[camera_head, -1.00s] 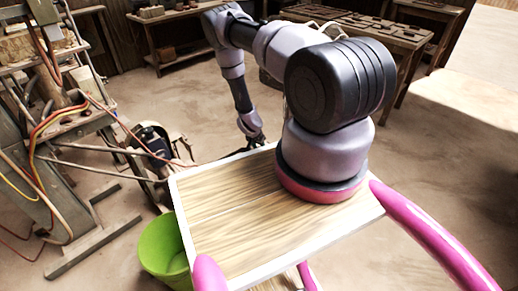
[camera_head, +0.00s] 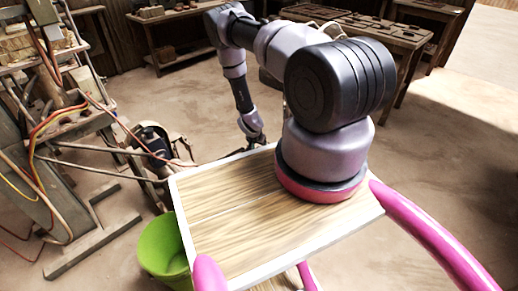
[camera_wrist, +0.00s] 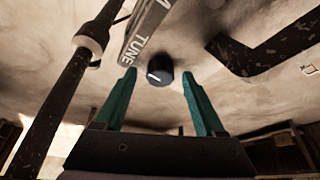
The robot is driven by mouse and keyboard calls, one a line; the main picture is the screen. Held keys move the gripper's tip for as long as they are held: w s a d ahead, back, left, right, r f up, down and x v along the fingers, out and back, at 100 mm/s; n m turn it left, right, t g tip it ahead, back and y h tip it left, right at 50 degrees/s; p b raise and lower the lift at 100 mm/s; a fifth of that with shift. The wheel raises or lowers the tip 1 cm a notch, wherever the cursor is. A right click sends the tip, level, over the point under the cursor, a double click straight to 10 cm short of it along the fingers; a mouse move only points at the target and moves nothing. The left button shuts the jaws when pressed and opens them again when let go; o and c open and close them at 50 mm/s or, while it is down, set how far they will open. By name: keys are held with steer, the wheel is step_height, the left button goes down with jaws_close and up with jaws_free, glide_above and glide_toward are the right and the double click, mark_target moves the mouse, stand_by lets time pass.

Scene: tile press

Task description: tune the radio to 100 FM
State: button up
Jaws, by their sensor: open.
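In the wrist view a dark round knob (camera_wrist: 160,70) with a pale pointer line sits on a worn, light-coloured panel. A dark strip with the letters "TUNE" (camera_wrist: 140,42) lies just to its upper left. My gripper (camera_wrist: 160,78) is open, with one teal finger on each side of the knob in the picture. The fingers look apart from the knob; how far its face is from the tips I cannot tell. No frequency display can be read. In the head view my gripper (camera_head: 256,140) is small and low, beyond the far edge of my wooden deck, and the radio cannot be made out.
A rusty machine frame (camera_head: 60,130) with red and yellow hoses stands at the left. A green bucket (camera_head: 160,250) is beside my deck. Tables (camera_head: 365,30) stand at the back. The floor on the right is clear. A dark rod (camera_wrist: 65,95) runs along the wrist view's left.

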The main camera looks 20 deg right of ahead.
steer(key=v, duration=1)
steer(key=shift+a+r, duration=0.2)
steer(key=shift+r, duration=0.15)
steer(key=shift+s, duration=0.1)
